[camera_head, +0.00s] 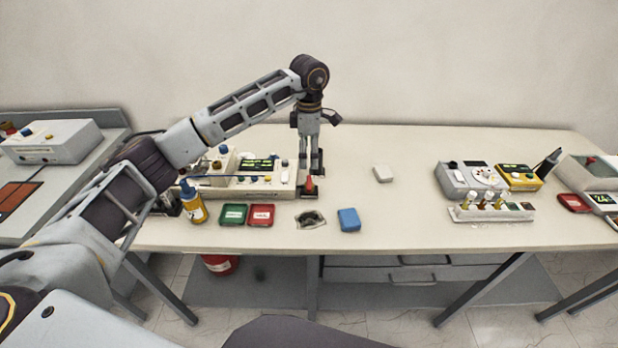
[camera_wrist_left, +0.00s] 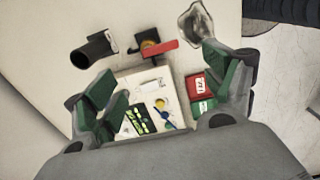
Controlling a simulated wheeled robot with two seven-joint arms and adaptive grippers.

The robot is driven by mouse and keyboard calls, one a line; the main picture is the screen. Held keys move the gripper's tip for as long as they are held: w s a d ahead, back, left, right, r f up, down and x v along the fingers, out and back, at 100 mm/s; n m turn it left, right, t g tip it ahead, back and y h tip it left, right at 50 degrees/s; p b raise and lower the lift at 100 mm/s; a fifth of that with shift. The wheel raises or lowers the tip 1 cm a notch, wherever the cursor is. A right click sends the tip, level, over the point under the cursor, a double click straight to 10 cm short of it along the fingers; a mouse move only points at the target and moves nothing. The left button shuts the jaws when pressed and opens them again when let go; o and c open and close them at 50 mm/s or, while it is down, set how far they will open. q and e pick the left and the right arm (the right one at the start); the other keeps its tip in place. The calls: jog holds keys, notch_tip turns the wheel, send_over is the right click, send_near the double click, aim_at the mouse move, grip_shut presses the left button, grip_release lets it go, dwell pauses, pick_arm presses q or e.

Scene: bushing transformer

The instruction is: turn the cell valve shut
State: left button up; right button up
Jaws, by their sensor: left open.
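The cell valve shows as a red lever (camera_head: 309,186) at the right end of the white instrument panel (camera_head: 245,187) in the head view. In the left wrist view the red lever (camera_wrist_left: 160,49) lies across a dark block with a brass-coloured round part, beyond my fingertips. My left gripper (camera_head: 311,163) points down just above and behind the lever. In the left wrist view its green-padded fingers (camera_wrist_left: 160,78) are spread wide with nothing between them. I cannot see any contact with the lever. My right gripper is not in view.
Green (camera_head: 233,214) and red (camera_head: 261,215) trays, a crumpled grey piece (camera_head: 311,219) and a blue block (camera_head: 349,219) lie in front. A yellow bottle (camera_head: 194,206) stands at the left. A white block (camera_head: 383,173) lies right of the gripper, with clear tabletop around it.

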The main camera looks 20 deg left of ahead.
aim_at(309, 182)
pick_arm(q)
notch_tip(309, 182, down, 10)
jog(key=shift+f+p, duration=0.2)
jog(key=shift+p, duration=0.6)
jog(key=c, duration=1)
